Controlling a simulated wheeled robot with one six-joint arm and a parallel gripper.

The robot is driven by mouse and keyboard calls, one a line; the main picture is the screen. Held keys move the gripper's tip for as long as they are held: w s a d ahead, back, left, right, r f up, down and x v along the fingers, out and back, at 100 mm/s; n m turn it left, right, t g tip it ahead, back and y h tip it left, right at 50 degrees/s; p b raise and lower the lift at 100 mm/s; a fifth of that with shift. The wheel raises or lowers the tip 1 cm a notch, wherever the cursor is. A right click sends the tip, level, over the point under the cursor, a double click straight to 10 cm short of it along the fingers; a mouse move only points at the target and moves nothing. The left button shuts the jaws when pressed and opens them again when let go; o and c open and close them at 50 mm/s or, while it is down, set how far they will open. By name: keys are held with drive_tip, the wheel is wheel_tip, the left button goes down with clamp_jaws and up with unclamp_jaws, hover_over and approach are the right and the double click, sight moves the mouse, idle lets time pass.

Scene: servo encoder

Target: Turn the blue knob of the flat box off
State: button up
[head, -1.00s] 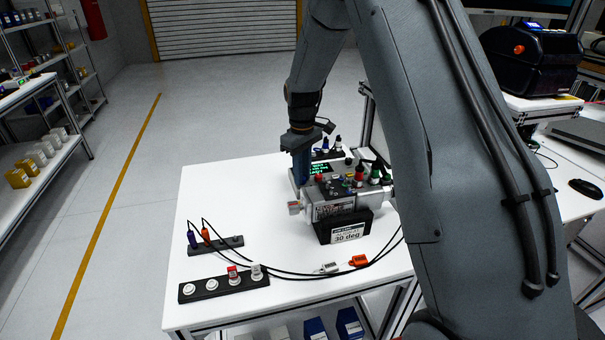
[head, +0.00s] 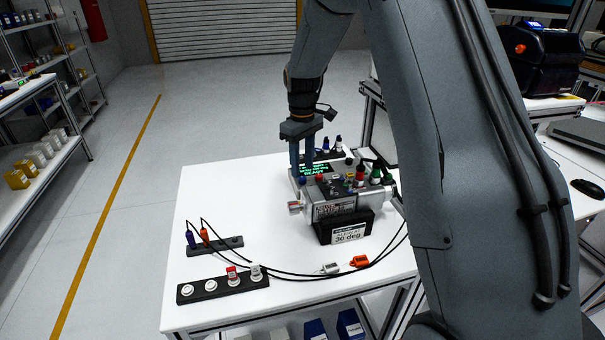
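The flat box (head: 325,209) is a grey case on the right part of the white table. It has a lit green display (head: 315,169) and several coloured knobs and plugs on top. A small blue knob (head: 302,181) appears at its left edge, just below my fingertips. My gripper (head: 302,168) points down over the box's back left corner. Its two blue-grey fingers stand apart with a gap between them, and nothing shows in the gap. Whether the fingertips touch the knob or sit above it is hard to tell.
A black socket strip (head: 222,287), a smaller strip with plugs (head: 215,246), cables and an orange connector (head: 359,261) lie in front. The table's left back (head: 230,195) is clear. My arm hides the right side.

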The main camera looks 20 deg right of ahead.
sight(302, 178)
drive_tip(key=shift+r+b, duration=0.5)
drive_tip(key=shift+r, duration=1.75)
